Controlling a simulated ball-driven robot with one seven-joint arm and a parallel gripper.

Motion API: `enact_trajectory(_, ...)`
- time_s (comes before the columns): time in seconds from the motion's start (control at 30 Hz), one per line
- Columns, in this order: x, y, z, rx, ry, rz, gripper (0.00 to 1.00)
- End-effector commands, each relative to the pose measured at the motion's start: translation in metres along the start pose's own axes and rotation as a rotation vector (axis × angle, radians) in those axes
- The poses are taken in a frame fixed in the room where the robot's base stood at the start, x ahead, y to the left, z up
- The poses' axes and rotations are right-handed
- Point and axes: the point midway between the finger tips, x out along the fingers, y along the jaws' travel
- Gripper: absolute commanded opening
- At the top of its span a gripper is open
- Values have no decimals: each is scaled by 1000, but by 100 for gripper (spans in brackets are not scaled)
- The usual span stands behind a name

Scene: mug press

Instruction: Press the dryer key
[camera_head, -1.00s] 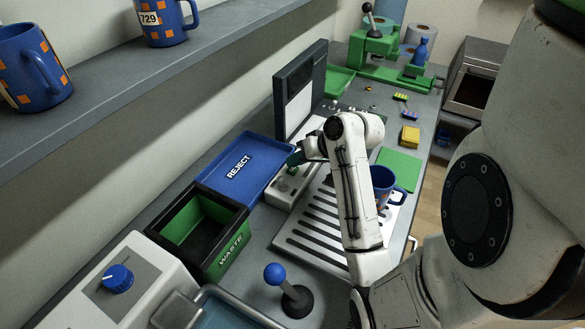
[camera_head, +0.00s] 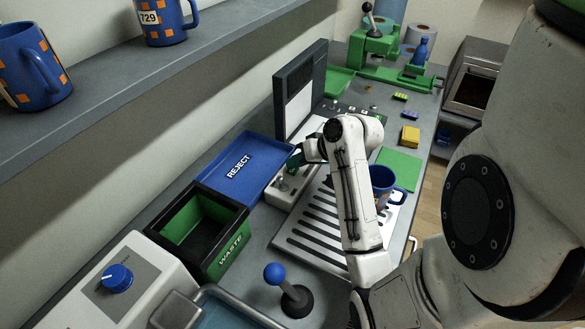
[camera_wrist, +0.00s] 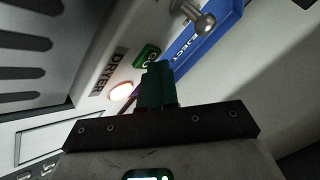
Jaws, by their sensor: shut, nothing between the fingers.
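The white dryer box (camera_head: 284,190) stands between the blue reject tray and the slotted drain plate. In the wrist view its black DRYER label (camera_wrist: 116,68) shows, with a green key (camera_wrist: 147,53) bearing a pale mark and a lit round lamp (camera_wrist: 122,89). My gripper (camera_wrist: 158,72) is shut and empty, its dark green fingers pointing at the key. The fingertips overlap the key's near edge in the picture; I cannot tell whether they touch it. In the head view my gripper (camera_head: 295,159) is over the box's far end, partly hidden by my arm.
A metal ball-ended lever (camera_wrist: 200,20) stands close to the key. The blue reject tray (camera_head: 262,150) lies left of the box. A blue mug (camera_head: 383,181) stands at the drain plate (camera_head: 303,222). The green-lined waste bin (camera_head: 235,245) is nearer.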

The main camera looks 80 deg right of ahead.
Motion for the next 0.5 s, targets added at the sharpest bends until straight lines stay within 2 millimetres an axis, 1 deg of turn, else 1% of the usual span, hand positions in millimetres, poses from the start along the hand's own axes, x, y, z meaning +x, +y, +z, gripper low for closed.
enact_trajectory(0.33,1,0,1,1,-2,0,0)
enact_trajectory(0.5,-2,-2,-1,1,-2,0,0)
